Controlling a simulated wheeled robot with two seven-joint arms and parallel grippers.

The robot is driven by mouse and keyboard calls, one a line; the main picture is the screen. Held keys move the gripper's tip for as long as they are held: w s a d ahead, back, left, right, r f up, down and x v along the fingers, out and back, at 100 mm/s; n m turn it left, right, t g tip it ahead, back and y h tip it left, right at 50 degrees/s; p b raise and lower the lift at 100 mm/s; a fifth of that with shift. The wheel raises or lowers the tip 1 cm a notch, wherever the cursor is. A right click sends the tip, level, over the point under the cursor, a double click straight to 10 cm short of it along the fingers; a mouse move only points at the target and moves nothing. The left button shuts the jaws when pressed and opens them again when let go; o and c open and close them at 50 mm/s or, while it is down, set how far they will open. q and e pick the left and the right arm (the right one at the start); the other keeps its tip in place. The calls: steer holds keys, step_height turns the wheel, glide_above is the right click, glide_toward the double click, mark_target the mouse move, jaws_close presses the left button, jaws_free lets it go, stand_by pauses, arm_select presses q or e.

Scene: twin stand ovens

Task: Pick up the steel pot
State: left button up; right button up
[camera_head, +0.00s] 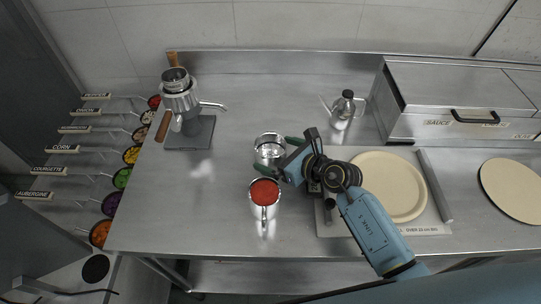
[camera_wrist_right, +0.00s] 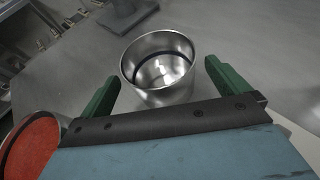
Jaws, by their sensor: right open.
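The steel pot (camera_head: 268,146) is a shiny open cylinder standing upright on the steel counter. It also shows in the right wrist view (camera_wrist_right: 160,85), and it looks empty inside. My right gripper (camera_head: 277,156) is beside it, on its near right side. Its two green fingers are spread open. In the right wrist view the gripper (camera_wrist_right: 162,72) has one finger on each side of the pot's near wall; I cannot tell whether either touches it. The near lower part of the pot is partly hidden by the gripper in the head view. My left gripper is not in view.
A steel jug of red sauce (camera_head: 264,193) stands close in front of the pot. A grinder-like device (camera_head: 180,100) stands at left, an oil can (camera_head: 345,107) behind right. A round board (camera_head: 390,185) and roller (camera_head: 434,185) lie right. The left-centre counter is clear.

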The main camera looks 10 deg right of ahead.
mark_target(260, 148)
steer(key=shift+x, duration=1.55)
steer(key=c, duration=1.1)
